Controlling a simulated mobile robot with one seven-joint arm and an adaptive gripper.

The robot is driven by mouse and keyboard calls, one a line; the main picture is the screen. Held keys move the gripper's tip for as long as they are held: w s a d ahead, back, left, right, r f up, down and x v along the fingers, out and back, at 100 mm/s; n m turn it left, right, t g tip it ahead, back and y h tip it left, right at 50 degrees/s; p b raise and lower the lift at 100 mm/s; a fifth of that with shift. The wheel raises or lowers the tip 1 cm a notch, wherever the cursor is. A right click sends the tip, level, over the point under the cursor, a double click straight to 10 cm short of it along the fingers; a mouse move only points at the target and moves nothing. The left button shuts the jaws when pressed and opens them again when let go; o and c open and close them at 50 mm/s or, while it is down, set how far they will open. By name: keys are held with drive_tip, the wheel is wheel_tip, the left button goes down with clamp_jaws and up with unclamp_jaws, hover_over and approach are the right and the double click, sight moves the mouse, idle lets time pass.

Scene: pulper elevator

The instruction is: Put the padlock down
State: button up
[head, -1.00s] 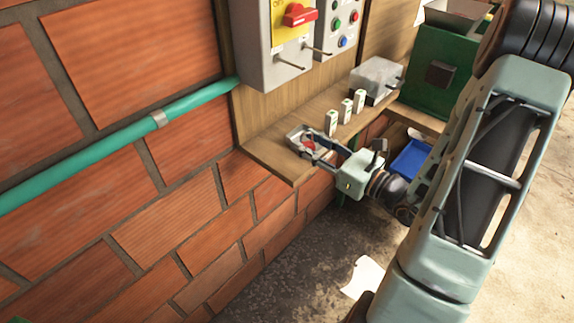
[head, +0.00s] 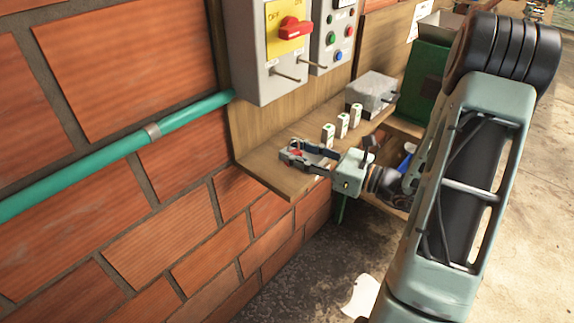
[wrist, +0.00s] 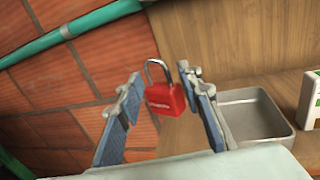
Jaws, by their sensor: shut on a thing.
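The red padlock (wrist: 164,98) with its silver shackle pointing up is between the fingertips of my gripper (wrist: 162,88) in the wrist view. In the head view my gripper (head: 290,148) is over the near end of the wooden shelf (head: 262,178), and the padlock is a small red spot between its fingers (head: 296,152). The gripper is shut on the padlock. A shallow metal tray (wrist: 252,99) is just right of the right finger in the wrist view. Whether the padlock touches the shelf cannot be told.
Several small white boxes (head: 341,125) stand along the shelf, with a grey metal box (head: 371,92) behind them. A switch box with a red handle (head: 292,27) hangs above. A green pipe (head: 110,155) runs along the brick wall at left. A blue bin (head: 405,158) is below right.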

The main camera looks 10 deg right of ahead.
drive_tip(key=w+f, duration=0.1)
drive_tip(key=a+f, duration=0.1)
drive_tip(key=w+f, duration=0.1)
drive_tip(key=shift+w+a+f, duration=0.3)
drive_tip(key=shift+f, duration=1.6)
drive_tip(key=shift+f, duration=0.2)
drive_tip(key=o, duration=1.1)
drive_tip(key=shift+o, duration=0.5)
drive_tip(key=shift+r, duration=0.1)
drive_tip(key=shift+w+r, duration=0.1)
drive_tip(key=shift+d+r, duration=0.15)
drive_tip(key=b+v, duration=0.1)
drive_tip(key=v, duration=1.1)
drive_tip(key=shift+b, duration=0.3)
